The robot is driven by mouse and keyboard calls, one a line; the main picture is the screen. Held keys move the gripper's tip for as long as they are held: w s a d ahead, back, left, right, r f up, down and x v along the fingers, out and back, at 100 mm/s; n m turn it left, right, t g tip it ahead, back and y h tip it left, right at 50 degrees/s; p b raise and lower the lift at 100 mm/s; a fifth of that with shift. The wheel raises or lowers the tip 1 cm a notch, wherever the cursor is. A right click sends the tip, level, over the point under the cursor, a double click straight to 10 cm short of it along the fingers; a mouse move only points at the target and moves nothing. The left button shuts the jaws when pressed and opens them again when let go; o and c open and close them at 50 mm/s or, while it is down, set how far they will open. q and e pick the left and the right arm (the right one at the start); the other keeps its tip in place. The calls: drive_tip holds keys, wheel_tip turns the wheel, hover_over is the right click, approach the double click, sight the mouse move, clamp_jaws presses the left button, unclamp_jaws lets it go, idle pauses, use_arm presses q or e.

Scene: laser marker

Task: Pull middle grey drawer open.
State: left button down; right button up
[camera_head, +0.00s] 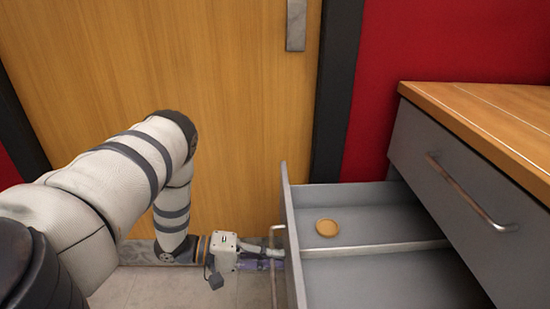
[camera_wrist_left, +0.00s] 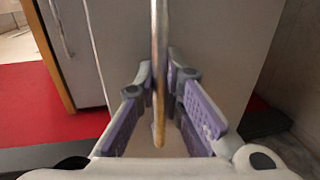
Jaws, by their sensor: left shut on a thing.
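The middle grey drawer (camera_head: 360,268) stands pulled out from the cabinet in the head view, below a shut top drawer (camera_head: 440,190). Its metal bar handle (camera_head: 274,285) is on the front panel. My left gripper (camera_head: 272,254) is at this handle, its fingers partly hidden by the handle and the drawer front. In the left wrist view the handle (camera_wrist_left: 160,60) runs upright between the two purple-padded fingers (camera_wrist_left: 160,92), which are shut on it. My right gripper is not in view.
A round tan disc (camera_head: 327,228) lies inside the open drawer, beside a divider (camera_head: 375,249). The cabinet's wooden top (camera_head: 495,115) is at the right. A wooden door (camera_head: 235,90) with a dark frame stands behind my left arm.

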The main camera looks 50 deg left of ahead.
use_arm(q)
drive_tip(key=c, duration=1.7)
unclamp_jaws()
drive_tip(key=v, duration=1.2)
drive_tip(key=shift+f, duration=0.1)
